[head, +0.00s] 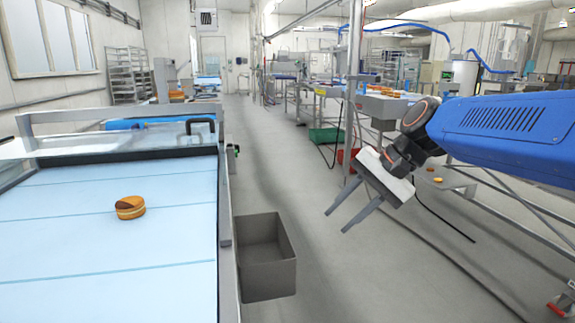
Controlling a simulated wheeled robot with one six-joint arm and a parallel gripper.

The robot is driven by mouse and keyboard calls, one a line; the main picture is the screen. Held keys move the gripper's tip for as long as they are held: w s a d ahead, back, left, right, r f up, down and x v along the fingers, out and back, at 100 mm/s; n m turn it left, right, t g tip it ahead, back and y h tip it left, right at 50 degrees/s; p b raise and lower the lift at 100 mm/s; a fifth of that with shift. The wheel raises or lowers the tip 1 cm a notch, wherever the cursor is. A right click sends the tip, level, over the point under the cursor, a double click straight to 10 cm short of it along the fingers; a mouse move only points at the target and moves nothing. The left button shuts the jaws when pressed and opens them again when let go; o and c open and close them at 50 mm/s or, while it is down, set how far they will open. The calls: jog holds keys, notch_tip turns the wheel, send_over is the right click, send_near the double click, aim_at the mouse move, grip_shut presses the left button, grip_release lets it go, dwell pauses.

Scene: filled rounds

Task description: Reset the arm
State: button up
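My gripper (348,211) hangs at the right of the head view, at the end of my blue arm. Its two grey fingers are apart and point down to the left. Nothing shows between them. It is over the floor, to the right of the grey bin and clear of it. A filled round (130,207), brown with a pale filling layer, lies on the light blue conveyor belt (60,265) at the left, well away from my gripper.
A grey open bin (268,283) stands beside the conveyor's right edge; it looks empty. A metal guard frame (120,112) crosses the conveyor's far end. Steel stands and a post (353,90) are behind my gripper. The floor aisle (255,150) in the middle is clear.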

jog(key=s+d+f+n+t+h, duration=0.2)
jog(key=s+d+f+n+h, duration=0.4)
jog(key=s+d+f, duration=0.9)
jog(key=s+d+h, duration=0.1)
jog(key=s, duration=0.2)
jog(key=shift+s+d+f+n+t, duration=0.25)
jog(key=shift+f+n+t, duration=0.05)
jog(key=shift+t, duration=0.1)
